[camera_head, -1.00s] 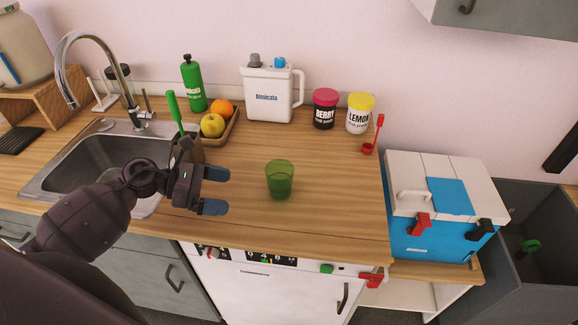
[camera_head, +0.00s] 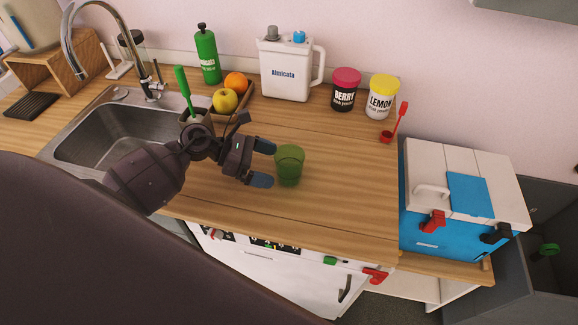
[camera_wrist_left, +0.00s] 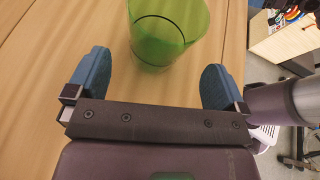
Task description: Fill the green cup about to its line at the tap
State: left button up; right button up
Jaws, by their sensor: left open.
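The green cup (camera_head: 290,164) stands upright on the wooden counter, a translucent tumbler. In the left wrist view the cup (camera_wrist_left: 166,28) lies just ahead of and between the fingertips, with a dark line around it. My left gripper (camera_head: 262,164) is open and level with the counter, its blue fingers pointing right at the cup. The fingertips are close to the cup's left side; the cup is not gripped. The curved metal tap (camera_head: 72,42) stands behind the sink (camera_head: 62,150) at the left. My right gripper is not in view.
A fruit tray (camera_head: 246,104) with an apple and orange, a green bottle (camera_head: 207,54) and a white jug (camera_head: 287,70) stand behind. Berry (camera_head: 345,92) and lemon (camera_head: 381,98) jars and a red scoop (camera_head: 387,136) are at the back right. A blue-white box (camera_head: 452,232) is right. The front counter is clear.

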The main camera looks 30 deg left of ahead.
aim_at(284, 167)
pick_arm(q)
jog(key=x, duration=0.1)
jog(key=p+x, duration=0.1)
jog(key=x, duration=0.1)
jog(key=shift+w+d+r, duration=0.1)
jog(key=shift+w+d, duration=0.15)
jog(key=shift+d, duration=0.1)
jog(key=shift+w+d+f, duration=0.1)
jog(key=shift+d+f, duration=0.15)
jog(key=shift+d, duration=0.05)
jog(key=c, duration=1)
jog(key=shift+r, duration=0.15)
notch_tip(284, 167, up, 20)
